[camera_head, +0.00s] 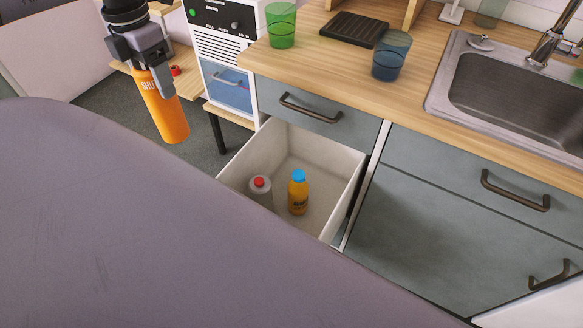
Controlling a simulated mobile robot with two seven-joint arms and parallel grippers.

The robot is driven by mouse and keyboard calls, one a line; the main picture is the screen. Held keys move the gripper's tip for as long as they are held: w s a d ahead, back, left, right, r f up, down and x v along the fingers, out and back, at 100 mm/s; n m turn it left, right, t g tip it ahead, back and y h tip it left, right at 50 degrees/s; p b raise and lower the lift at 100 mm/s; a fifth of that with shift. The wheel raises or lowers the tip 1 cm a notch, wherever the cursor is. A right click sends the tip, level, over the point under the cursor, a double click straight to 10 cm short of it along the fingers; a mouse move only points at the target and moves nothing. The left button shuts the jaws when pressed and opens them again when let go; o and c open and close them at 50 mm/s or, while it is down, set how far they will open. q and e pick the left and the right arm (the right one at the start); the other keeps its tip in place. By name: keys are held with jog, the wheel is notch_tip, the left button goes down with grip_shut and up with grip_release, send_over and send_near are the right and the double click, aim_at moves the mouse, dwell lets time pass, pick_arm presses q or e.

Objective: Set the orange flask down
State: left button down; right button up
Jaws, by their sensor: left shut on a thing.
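The orange flask (164,112) hangs at the upper left, slightly tilted, with its lower end toward the bottom right. My left gripper (150,78) is shut on the upper part of the flask, which hides the flask's top. The flask shows against the dark floor, left of the open drawer, and seems to touch nothing but the gripper. My right gripper is not in view.
A sink (520,95) is at right.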

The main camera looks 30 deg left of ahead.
pick_arm(q)
jog(key=w+d+f+m+b, duration=0.1)
jog(key=w+d+f+b, duration=0.15)
jog(key=d+f, duration=0.3)
jog(key=w+d+f+b, duration=0.1)
jog(key=w+d+f, duration=0.2)
jog(key=d+f, duration=0.3)
jog(key=w+d+r+m+b, duration=0.1)
jog(key=w+d, duration=0.1)
jog(key=d, duration=0.7)
jog(key=w+d+m+b, duration=0.1)
jog(key=w+d, duration=0.2)
jog(key=d, duration=0.6)
notch_tip(320, 180, down, 28)
jog(key=b, duration=0.5)
jog(key=shift+r, duration=0.15)
jog(key=shift+f+b, duration=0.2)
jog(key=shift+b, duration=0.1)
jog(key=shift+c, duration=1.1)
grip_release()
jog(key=shift+o, duration=0.3)
